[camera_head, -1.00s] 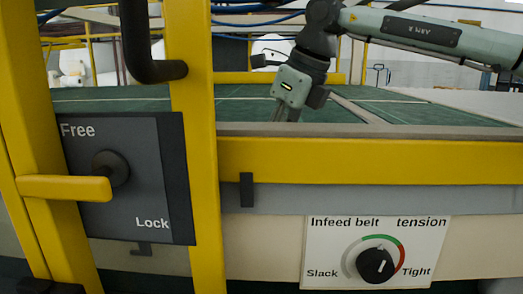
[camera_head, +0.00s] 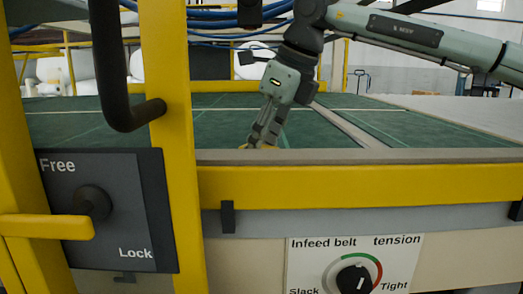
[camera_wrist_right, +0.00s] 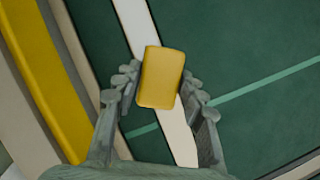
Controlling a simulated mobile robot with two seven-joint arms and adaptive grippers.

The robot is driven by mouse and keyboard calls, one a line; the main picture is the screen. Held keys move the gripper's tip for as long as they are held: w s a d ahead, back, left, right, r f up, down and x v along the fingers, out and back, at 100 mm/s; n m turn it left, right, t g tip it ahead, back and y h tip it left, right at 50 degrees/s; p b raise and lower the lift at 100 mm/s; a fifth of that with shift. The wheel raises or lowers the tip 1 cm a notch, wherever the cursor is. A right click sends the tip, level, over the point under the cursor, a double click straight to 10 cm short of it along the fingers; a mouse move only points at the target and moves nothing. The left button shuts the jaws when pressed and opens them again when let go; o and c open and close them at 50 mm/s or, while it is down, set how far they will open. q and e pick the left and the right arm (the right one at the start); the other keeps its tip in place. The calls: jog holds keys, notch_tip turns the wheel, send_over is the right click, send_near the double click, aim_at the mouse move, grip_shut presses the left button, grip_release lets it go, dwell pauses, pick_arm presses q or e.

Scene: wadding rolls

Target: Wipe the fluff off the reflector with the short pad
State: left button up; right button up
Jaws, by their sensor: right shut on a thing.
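My right gripper (camera_head: 264,140) reaches down behind the yellow front rail, over the green belt. It is shut on a yellow pad (camera_wrist_right: 161,77), held between its fingers in the right wrist view. Only a sliver of the pad (camera_head: 258,147) shows above the rail in the head view. In the wrist view the pad overlaps a long pale strip (camera_wrist_right: 180,138) on the belt. I cannot tell whether this strip is the reflector, or whether the pad touches it. No fluff can be made out. My left gripper is not in view.
The yellow rail (camera_head: 380,185) runs along the machine's front. A yellow post (camera_head: 170,190), a black bent handle (camera_head: 115,85) and a Free/Lock panel (camera_head: 140,215) stand at left. An infeed belt tension dial (camera_head: 354,279) is below. The green belt (camera_head: 440,130) is open at right.

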jog(key=shift+r+p, duration=0.4)
jog(key=shift+r, duration=0.55)
